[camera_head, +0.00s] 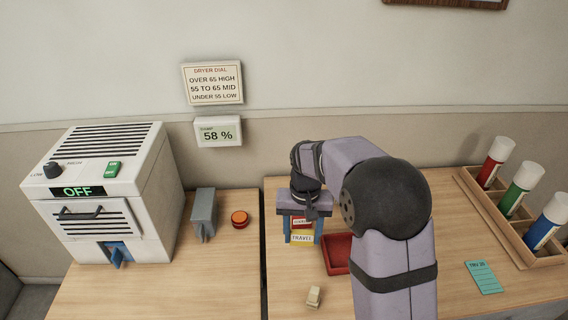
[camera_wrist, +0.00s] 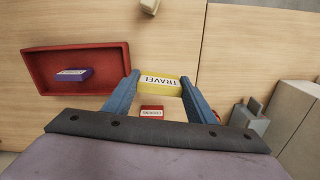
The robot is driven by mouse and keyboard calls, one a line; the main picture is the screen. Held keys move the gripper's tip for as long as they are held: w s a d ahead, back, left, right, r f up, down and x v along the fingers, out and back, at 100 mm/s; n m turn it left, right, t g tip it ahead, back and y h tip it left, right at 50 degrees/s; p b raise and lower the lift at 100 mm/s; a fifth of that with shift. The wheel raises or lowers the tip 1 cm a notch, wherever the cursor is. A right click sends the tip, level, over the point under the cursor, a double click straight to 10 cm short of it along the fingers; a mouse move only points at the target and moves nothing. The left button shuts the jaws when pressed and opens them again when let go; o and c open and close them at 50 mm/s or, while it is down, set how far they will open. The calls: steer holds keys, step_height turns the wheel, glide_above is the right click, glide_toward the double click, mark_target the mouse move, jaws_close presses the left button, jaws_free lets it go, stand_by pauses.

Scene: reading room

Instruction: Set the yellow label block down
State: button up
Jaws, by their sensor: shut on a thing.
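In the wrist view the fingers close on the two ends of the yellow block (camera_wrist: 160,85). I cannot tell whether its underside touches the table. A red label block (camera_wrist: 151,112) shows between the fingers, nearer the palm in the picture; it also shows just above the yellow block in the head view (camera_head: 301,222). My gripper is left of the red tray (camera_head: 337,260) in the head view. Part of that tray is hidden by my arm.
A purple block (camera_wrist: 72,76) lies in the red tray (camera_wrist: 85,52). A small cream block (camera_head: 314,296) is on the table in front. A wooden rack (camera_head: 505,222) with coloured cylinders and a teal card (camera_head: 484,277) are to the right. A gap (camera_head: 263,245) separates the two tabletops.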

steer(key=shift+w+n, duration=0.3)
steer(key=shift+w, duration=0.1)
steer(key=f+n, duration=0.1)
steer(key=s+f+n, duration=0.1)
steer(key=shift+f, duration=0.3)
steer(key=s+d+r+p, duration=0.3)
steer(key=r+p, duration=0.3)
steer(key=p, duration=0.2)
steer(key=s+d+r+m+p, duration=0.1)
steer(key=s+d+r+p, duration=0.2)
steer(key=r+p, duration=0.4)
steer(key=shift+p, duration=0.65)
step_height(320, 180, down, 5)
steer(key=b, duration=0.5)
